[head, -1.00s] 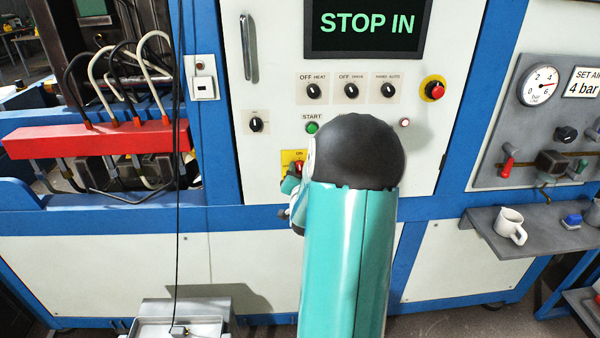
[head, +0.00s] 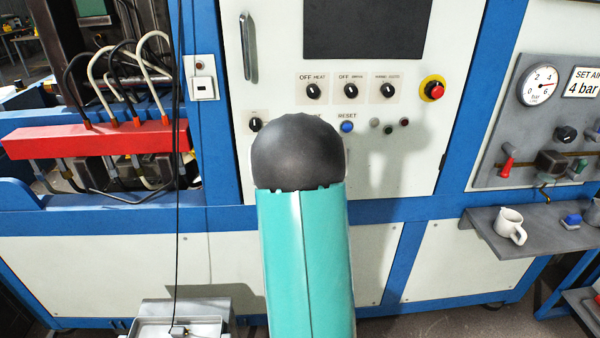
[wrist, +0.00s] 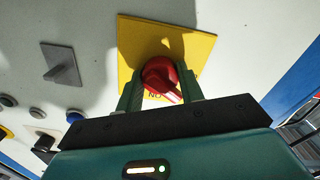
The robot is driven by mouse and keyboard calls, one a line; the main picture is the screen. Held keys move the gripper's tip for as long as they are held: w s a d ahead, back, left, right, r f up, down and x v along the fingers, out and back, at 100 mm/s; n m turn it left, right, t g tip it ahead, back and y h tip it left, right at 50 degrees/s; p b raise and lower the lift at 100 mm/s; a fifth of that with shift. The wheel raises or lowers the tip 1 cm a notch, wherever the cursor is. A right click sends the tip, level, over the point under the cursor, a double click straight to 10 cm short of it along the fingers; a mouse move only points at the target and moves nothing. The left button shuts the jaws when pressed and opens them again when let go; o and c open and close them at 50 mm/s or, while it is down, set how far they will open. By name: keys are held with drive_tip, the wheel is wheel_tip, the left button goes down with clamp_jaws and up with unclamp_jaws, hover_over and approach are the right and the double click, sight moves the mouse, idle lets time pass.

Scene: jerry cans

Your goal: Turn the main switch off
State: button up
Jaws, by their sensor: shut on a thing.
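The main switch is a red rotary knob (wrist: 162,78) on a yellow plate (wrist: 190,45), seen in the wrist view. My gripper (wrist: 160,92) is shut on the red knob, with one green finger on each side of it. The knob's pointer slants towards the lower right of the wrist view. Lettering on the plate is mostly covered by the knob and fingers. In the head view my arm hides the switch and the gripper. The display (head: 364,28) above the panel is dark and blank.
The cabinet panel carries several selector knobs (head: 350,91), a blue reset button (head: 347,127) and a red emergency stop (head: 433,90) on yellow. A shelf (head: 480,225) with a white mug (head: 508,225) juts out at the right. Red block with hoses (head: 95,138) at left.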

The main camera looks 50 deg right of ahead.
drive_tip(key=n, duration=0.6)
drive_tip(key=shift+w+r, duration=0.1)
drive_tip(key=shift+r, duration=0.2)
drive_tip(key=shift+n, duration=0.4)
drive_tip(key=o, duration=0.8)
drive_tip(key=shift+o, duration=0.9)
drive_tip(key=shift+f, duration=0.15)
